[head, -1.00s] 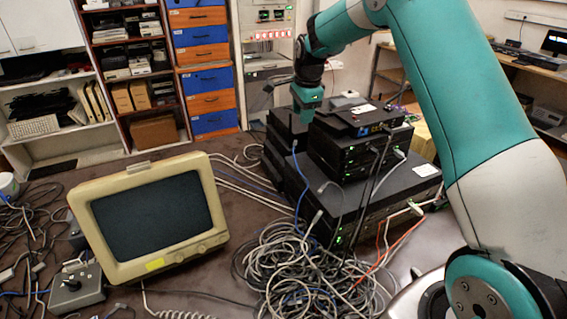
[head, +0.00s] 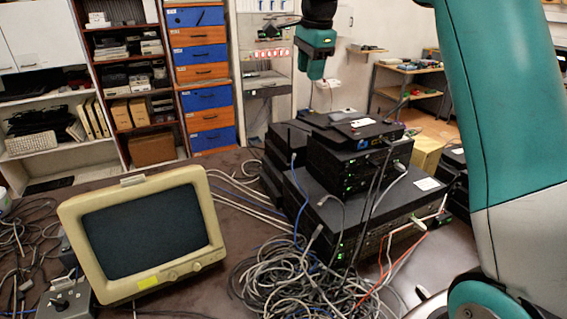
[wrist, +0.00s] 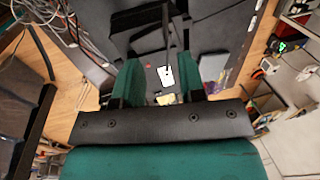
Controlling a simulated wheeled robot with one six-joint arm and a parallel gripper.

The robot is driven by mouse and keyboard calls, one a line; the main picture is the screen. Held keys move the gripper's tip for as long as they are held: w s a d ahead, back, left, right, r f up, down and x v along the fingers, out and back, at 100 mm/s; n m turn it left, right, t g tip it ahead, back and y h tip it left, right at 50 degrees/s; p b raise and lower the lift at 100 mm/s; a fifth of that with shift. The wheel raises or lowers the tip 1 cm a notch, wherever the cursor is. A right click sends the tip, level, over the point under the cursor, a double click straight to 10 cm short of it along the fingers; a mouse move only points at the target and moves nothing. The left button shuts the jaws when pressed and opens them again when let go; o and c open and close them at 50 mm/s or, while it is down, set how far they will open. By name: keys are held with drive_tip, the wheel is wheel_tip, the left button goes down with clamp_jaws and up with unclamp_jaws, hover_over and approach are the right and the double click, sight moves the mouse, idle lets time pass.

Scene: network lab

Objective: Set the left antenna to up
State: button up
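The router (head: 340,135), a flat black box with a white label on top, lies on a stack of black network boxes in the head view. In the wrist view its dark top (wrist: 150,62) shows between my fingers. A thin dark rod (wrist: 166,28), which looks like an antenna, stands out beyond the fingertips there. I cannot tell for sure whether it is the left antenna or how it is angled. My gripper (head: 315,74) hangs above and behind the stack, clear of it. In the wrist view my gripper (wrist: 161,80) has its two green fingers apart with nothing between them.
A beige monitor (head: 146,237) stands on the table at the left, by a grey joystick box (head: 68,300). A heap of tangled cables (head: 295,283) lies before the stack, and several cables hang down its front. Shelves and drawers (head: 205,80) stand behind. The air around my gripper is free.

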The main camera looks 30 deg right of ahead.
drive_tip(key=s+a+f+n+b, duration=0.1)
drive_tip(key=s+a+f+n, duration=0.2)
drive_tip(key=s+a+n, duration=0.2)
drive_tip(key=s+a+f+n+y+b, duration=0.1)
drive_tip(key=s+a+f+n+b, duration=0.1)
drive_tip(key=s+a+n, duration=0.4)
drive_tip(key=s+a+f+n+g+y+b, duration=0.1)
drive_tip(key=s+a+f+n, duration=0.3)
drive_tip(key=s, duration=0.6)
drive_tip(key=shift+a+f+n, duration=0.15)
drive_tip(key=shift+a+n, duration=0.75)
drive_tip(key=shift+a, duration=0.05)
drive_tip(key=shift+s, duration=0.1)
drive_tip(key=shift+c, duration=0.2)
